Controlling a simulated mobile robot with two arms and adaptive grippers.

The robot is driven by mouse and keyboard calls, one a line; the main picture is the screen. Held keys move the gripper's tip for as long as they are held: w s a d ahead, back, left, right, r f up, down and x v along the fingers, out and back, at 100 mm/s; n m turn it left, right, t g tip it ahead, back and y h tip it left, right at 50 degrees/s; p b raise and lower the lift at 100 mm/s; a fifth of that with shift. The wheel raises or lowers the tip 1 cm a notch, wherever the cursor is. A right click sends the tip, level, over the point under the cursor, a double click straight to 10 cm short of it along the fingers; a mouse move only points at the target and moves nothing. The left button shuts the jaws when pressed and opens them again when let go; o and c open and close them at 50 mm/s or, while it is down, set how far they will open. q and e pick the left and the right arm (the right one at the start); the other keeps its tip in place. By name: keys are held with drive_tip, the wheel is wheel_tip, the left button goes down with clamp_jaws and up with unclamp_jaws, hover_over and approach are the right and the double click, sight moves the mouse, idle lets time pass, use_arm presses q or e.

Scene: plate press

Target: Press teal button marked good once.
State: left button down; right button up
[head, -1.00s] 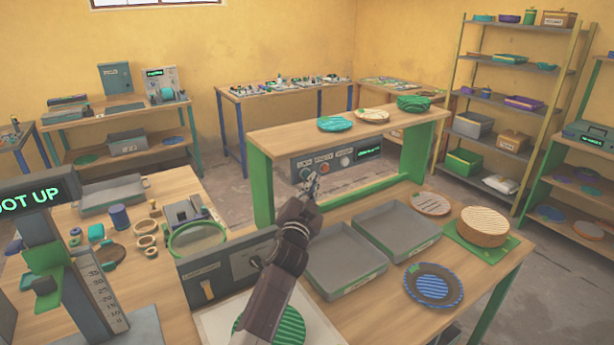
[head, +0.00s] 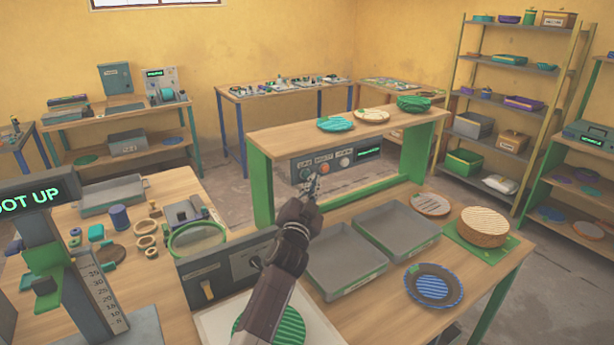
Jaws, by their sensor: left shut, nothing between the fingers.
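A grey control panel (head: 296,182) is mounted under the raised wooden shelf, with a row of round buttons. The teal button (head: 305,174) is the leftmost, beside a red-orange button (head: 323,169) and a white one (head: 345,162). The small labels above them are too blurred to read surely. My left gripper (head: 315,183) is shut and empty, its tip in front of the panel just below and right of the teal button in the picture. I cannot tell whether it touches the panel. The teal button is largely visible. My right gripper is out of view.
Two grey trays (head: 345,292) lie on the bench below the panel. A grey control box (head: 228,270) with a switch stands left of my arm. A blue ribbed plate (head: 434,285) and a round tan stack (head: 484,226) are at right. Plates sit on the shelf (head: 285,139) above.

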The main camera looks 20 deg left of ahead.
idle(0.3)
use_arm(q)
drive_tip(key=shift+w+a, duration=0.25)
drive_tip(key=shift+a, duration=0.1)
drive_tip(key=shift+w+a, duration=0.25)
drive_tip(key=shift+a, duration=0.05)
idle(0.8)
drive_tip(key=shift+d, duration=0.1)
drive_tip(key=shift+s+d, duration=0.55)
drive_tip(key=s+d, duration=0.1)
drive_tip(key=d, duration=0.1)
drive_tip(key=s+d, duration=0.2)
idle(0.6)
